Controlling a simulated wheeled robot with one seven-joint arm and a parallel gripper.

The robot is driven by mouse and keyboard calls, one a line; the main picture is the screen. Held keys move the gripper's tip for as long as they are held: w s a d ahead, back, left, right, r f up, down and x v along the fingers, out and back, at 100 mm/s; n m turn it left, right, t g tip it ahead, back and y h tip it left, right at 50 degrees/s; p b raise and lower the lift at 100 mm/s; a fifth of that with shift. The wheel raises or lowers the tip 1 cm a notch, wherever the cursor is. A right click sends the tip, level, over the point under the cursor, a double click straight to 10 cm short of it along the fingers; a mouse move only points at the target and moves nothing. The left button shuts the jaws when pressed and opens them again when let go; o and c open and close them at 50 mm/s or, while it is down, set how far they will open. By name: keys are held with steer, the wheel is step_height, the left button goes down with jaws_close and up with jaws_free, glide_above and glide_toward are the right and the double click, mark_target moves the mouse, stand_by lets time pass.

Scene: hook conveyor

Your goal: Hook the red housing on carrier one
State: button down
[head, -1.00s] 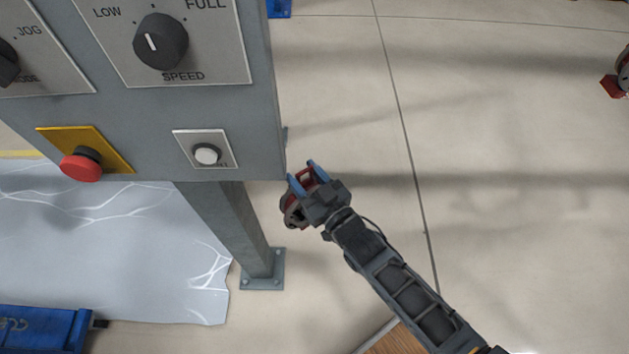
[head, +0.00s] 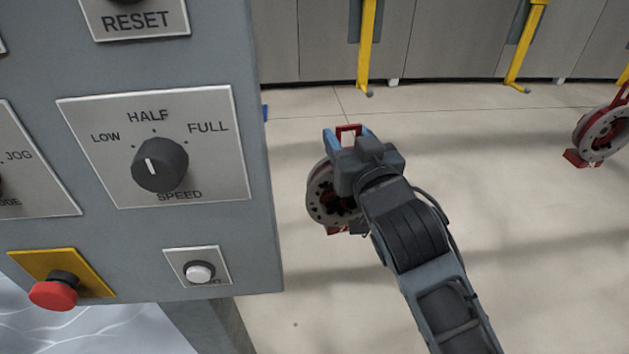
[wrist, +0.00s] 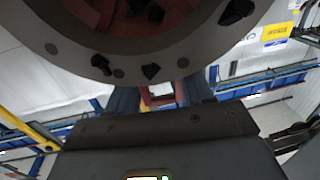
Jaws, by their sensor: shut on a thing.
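My gripper (head: 350,142) is shut on the red housing (head: 328,196) and holds it up in front of my arm in the head view. The housing has a round grey flange with dark holes and a red loop at its top between the blue fingertips. In the wrist view the housing's flange (wrist: 120,60) fills the upper part, and the fingers (wrist: 158,95) close on the red part below it. My arm hides part of the housing's right side. Yellow hooked bars (head: 366,50) hang at the back; I cannot tell which one is carrier one.
A grey control panel (head: 262,230) with a speed knob (head: 160,164) and a red stop button (head: 54,291) stands close on the left of the housing. A second red housing (head: 603,130) is at the right edge. Floor between is clear.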

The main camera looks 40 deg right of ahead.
mark_target(364, 91)
steer(key=s+d+r, duration=0.1)
steer(key=r, duration=0.1)
steer(key=s+d+r+m+h, duration=0.1)
steer(key=s+r, duration=0.1)
steer(key=s+r+g+h, duration=0.1)
steer(key=r, duration=0.1)
steer(key=shift+s+d+m, duration=0.25)
steer(key=shift+d+m, duration=0.05)
steer(key=shift+d, duration=0.1)
steer(key=shift+f+x, duration=0.15)
steer(key=shift+x, duration=1.55)
steer(key=shift+f+x, duration=0.15)
steer(key=shift+x, duration=1.55)
steer(key=shift+f+x, duration=0.15)
steer(key=shift+x, duration=1.55)
steer(key=shift+w+d+f+b, duration=0.4)
steer(key=shift+w+d+f, duration=0.1)
steer(key=shift+w+f, duration=0.1)
steer(key=c, duration=0.9)
jaws_free()
steer(key=o, duration=0.5)
steer(key=shift+f, duration=0.2)
